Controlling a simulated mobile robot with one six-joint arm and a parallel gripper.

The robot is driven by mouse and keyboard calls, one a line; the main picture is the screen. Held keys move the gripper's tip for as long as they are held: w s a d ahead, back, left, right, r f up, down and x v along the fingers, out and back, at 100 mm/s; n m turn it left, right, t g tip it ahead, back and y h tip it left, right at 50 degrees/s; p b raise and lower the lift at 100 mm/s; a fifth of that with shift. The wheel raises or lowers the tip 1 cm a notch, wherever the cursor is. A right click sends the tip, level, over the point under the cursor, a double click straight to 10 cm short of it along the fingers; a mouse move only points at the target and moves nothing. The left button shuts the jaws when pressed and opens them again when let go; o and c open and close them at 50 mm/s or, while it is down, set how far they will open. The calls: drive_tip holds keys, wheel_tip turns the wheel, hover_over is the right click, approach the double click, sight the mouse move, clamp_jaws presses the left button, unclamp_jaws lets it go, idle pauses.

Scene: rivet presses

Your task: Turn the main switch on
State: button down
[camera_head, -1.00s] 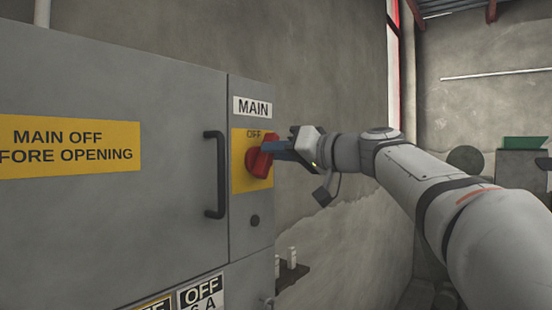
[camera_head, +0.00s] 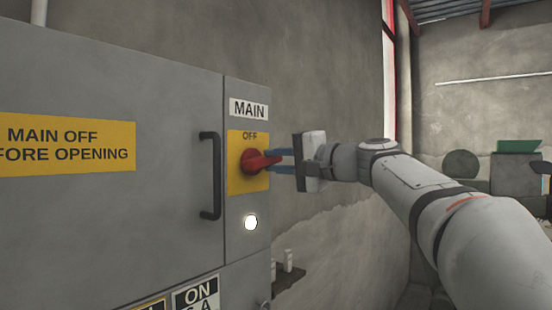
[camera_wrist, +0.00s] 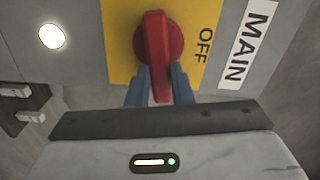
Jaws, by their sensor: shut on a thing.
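The main switch (camera_head: 257,161) is a red rotary handle on a yellow plate (camera_head: 249,182) marked OFF, below a MAIN label (camera_head: 249,108) on the grey cabinet. Its handle points sideways to the right in the head view. In the wrist view the red handle (camera_wrist: 158,45) extends down between the blue fingers. My gripper (camera_head: 281,162) is shut on the handle, one finger on each side; it also shows in the wrist view (camera_wrist: 160,85). A round lamp (camera_head: 251,222) below the yellow plate is lit white, and it shows in the wrist view too (camera_wrist: 52,36).
A black door handle (camera_head: 211,176) stands out left of the switch. A yellow warning sign (camera_head: 66,145) is on the cabinet door.

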drive_tip(key=shift+f+m, duration=0.15)
drive_tip(key=shift+m, duration=0.85)
drive_tip(key=c, duration=1.3)
unclamp_jaws()
drive_tip(key=shift+f, duration=0.1)
drive_tip(key=b+v, duration=0.1)
drive_tip(key=v, duration=0.6)
drive_tip(key=shift+s+d+b, duration=0.15)
drive_tip(key=shift+d+b, duration=0.2)
